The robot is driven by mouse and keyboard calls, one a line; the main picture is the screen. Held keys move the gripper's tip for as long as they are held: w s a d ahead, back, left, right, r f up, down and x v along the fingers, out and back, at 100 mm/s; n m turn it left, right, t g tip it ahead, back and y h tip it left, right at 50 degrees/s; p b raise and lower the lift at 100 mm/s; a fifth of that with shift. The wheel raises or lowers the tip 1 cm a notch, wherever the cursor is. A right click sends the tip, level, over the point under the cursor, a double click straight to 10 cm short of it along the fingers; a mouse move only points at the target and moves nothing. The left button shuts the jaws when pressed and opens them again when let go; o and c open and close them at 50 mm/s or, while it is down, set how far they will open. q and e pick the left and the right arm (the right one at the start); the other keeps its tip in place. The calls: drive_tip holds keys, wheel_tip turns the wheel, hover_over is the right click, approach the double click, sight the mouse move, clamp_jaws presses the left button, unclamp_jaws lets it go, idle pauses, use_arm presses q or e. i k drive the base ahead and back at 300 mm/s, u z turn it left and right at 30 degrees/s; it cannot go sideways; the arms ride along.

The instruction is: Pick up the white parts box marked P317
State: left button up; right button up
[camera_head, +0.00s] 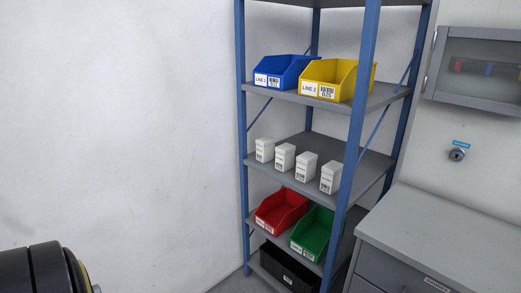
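Several small white parts boxes stand in a slanting row on the middle shelf (345,157) of a blue-posted rack. From left to right they are a first white box (264,149), a second white box (285,157), a third white box (306,167) and a rightmost white box (330,177). Each has a printed label on its front. The print is too small to read, so I cannot tell which is P317. Neither of my grippers is in view. A dark rounded part, seemingly of my own arm, shows at the lower left.
Blue (282,71) and yellow bins (333,80) stand on the shelf above. Red (281,211) and green bins (313,234) stand below, over a black bin (287,268). A blue post (352,135) rises right of the boxes. A grey cabinet (450,235) stands right.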

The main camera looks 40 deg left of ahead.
sight(265, 145)
drive_tip(key=u, duration=0.85)
drive_tip(key=i, duration=0.75)
drive_tip(key=u, duration=1.3)
drive_tip(key=i, duration=1.3)
drive_tip(key=u, duration=0.05)
